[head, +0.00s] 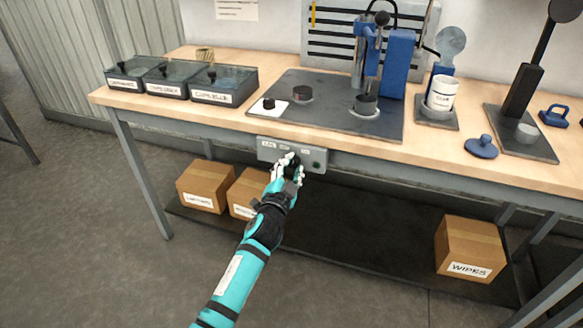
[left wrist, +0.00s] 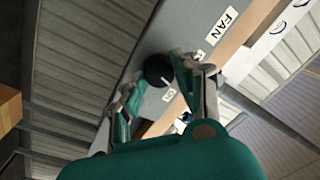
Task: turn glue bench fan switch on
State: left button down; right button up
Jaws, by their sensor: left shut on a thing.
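A grey switch panel (head: 265,153) hangs under the front edge of the bench, with small white labels along its top and a dark green button (head: 317,165) at its right end. In the left wrist view, the panel's black round knob (left wrist: 157,69) has a white mark, with a FAN label (left wrist: 222,26) and a smaller label (left wrist: 169,95) nearby. My left gripper (head: 289,163) is at the panel, its fingers shut on the knob, one on each side; the gripper also shows in the left wrist view (left wrist: 158,82). My right gripper is not in view.
The wooden bench (head: 440,150) holds a dark mat (head: 330,122) with a blue press (head: 397,65), lidded boxes (head: 225,85) and a white mug (head: 441,93). Cardboard boxes, including a WIPES box (head: 470,248), sit on the shelf below. The floor in front is clear.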

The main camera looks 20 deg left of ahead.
pick_arm(q)
jog(key=shift+m, duration=1.2)
jog(key=shift+f+m+h, duration=0.1)
jog(key=shift+m+h, duration=0.3)
jog(key=shift+m, duration=0.5)
jog(key=c, duration=1)
grip_release()
jog(key=shift+o, duration=0.2)
jog(key=s, duration=1.2)
jog(key=shift+f, duration=0.4)
